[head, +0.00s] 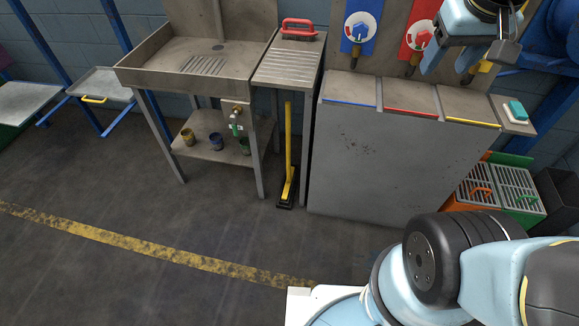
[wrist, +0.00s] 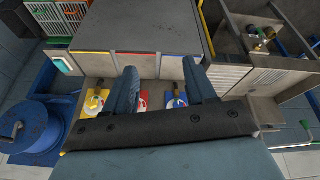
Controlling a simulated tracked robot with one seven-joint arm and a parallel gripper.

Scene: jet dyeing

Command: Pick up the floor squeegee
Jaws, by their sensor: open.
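The floor squeegee (head: 289,150) stands nearly upright in the head view, with a long yellow handle and a dark foot on the floor. It stands in the gap between the sink bench and the grey metal cabinet. I cannot make it out clearly in the wrist view. My gripper (head: 468,62) is at the upper right of the head view, above the cabinet's right part and well away from the squeegee. In the wrist view my gripper (wrist: 161,72) shows two separated fingers with nothing between them.
The sink bench (head: 190,60) has paint-stained cups on its lower shelf. The grey cabinet (head: 390,160) stands right of the squeegee. A red-handled item (head: 298,27) lies on the ribbed drainboard (head: 288,66). Orange and green crates (head: 515,188) stand at right. The floor (head: 130,200) in front is clear.

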